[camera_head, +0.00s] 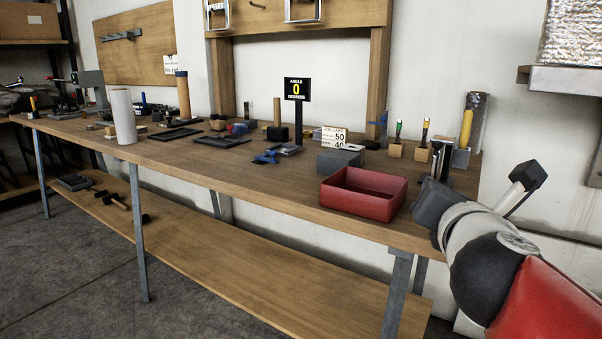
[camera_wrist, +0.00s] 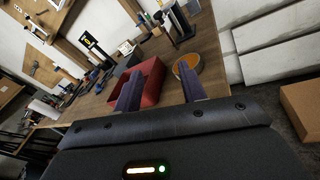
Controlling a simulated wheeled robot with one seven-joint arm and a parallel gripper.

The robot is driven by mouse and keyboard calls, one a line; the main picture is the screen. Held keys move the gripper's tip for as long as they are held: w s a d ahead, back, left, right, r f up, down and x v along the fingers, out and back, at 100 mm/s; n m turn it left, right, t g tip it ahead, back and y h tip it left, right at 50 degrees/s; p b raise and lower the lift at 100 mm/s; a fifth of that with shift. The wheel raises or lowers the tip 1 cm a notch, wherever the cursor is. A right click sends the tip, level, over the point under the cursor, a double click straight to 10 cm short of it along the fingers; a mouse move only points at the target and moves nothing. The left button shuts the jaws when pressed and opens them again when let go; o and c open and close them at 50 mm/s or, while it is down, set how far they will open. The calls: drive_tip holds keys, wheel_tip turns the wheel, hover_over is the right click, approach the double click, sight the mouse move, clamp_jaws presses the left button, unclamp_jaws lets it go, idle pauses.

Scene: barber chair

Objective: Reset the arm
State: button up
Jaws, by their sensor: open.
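My arm comes in at the lower right of the head view, with a red link, a black joint and a grey wrist. It reaches up and left to the front right corner of the wooden workbench (camera_head: 250,170). My gripper (camera_wrist: 160,68) is open in the wrist view, its two dark fingers well apart with nothing held between them. A red bin (camera_head: 363,194) stands on the bench just left of my wrist. It also shows beyond the left finger in the wrist view (camera_wrist: 150,78).
A metal shelf (camera_head: 570,78) juts from the wall at right. In the wrist view, a round brown-topped thing (camera_wrist: 187,66) is near the right finger and a cardboard box (camera_wrist: 302,108) stands at right.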

drive_tip(key=s+d+f+m+g, duration=0.1)
drive_tip(key=s+f+m+g, duration=0.2)
drive_tip(key=f+m, duration=0.5)
drive_tip(key=s+f+m+g, duration=0.3)
drive_tip(key=f+m, duration=0.2)
drive_tip(key=m, duration=0.4)
drive_tip(key=s+a+f+m+g+y+p, duration=0.1)
drive_tip(key=s+a+f+m+g+y, duration=0.3)
drive_tip(key=f+m, duration=0.5)
drive_tip(key=s+a+m, duration=0.2)
drive_tip(key=s, duration=0.1)
drive_tip(key=shift+s+a+f+m+g, duration=0.25)
drive_tip(key=shift+a+f+m+g, duration=0.05)
drive_tip(key=shift+a+m+g, duration=0.1)
